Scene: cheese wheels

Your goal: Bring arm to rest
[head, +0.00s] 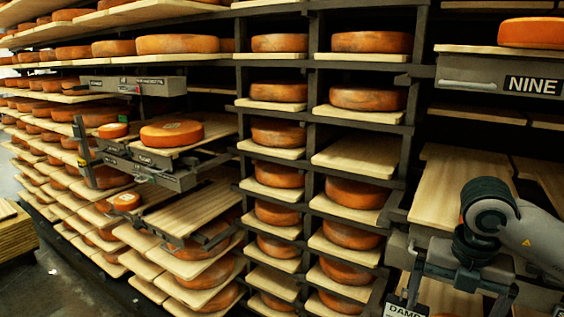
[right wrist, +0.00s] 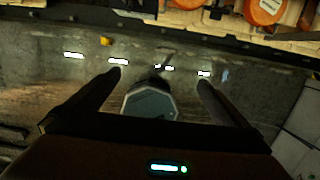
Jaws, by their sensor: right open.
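My right arm (head: 510,223) comes in at the right edge of the head view, bent in front of the shelving. My left gripper is in neither view.
Tall dark shelving (head: 421,60) holds many orange cheese wheels (head: 365,98) on wooden boards. Pulled-out boards, one with a cheese wheel (head: 172,133), jut out at left centre. A grey unit labelled NINE (head: 480,70) is at upper right. Open floor (head: 50,280) shows at lower left.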

